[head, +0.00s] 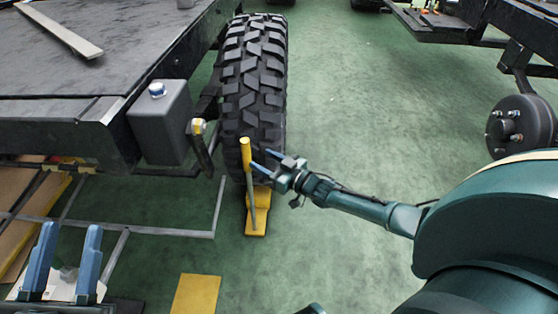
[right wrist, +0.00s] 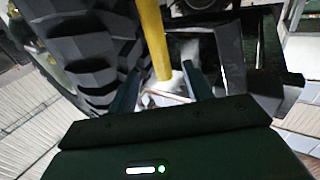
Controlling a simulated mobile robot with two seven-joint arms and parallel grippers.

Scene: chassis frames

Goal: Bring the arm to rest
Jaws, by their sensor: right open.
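My right gripper (head: 262,160) is open beside the yellow handle (head: 246,152) of a wheel chock (head: 257,212), in front of the big black tyre (head: 254,70). In the right wrist view, the yellow handle (right wrist: 152,40) shows upright between the two spread fingers (right wrist: 160,82). I cannot tell whether it lies within their reach or just beyond the tips. The chock's yellow base stands on the floor at the foot of the tyre. My left gripper (head: 71,230) is at the lower left, its two blue fingers apart with nothing held between them.
A chassis frame with a dark deck (head: 95,60) and a grey tank (head: 162,122) stands left of the tyre. Another chassis with a hub (head: 520,125) is at the right. A yellow plate (head: 196,293) lies at the front. Green floor (head: 350,95) is clear between the frames.

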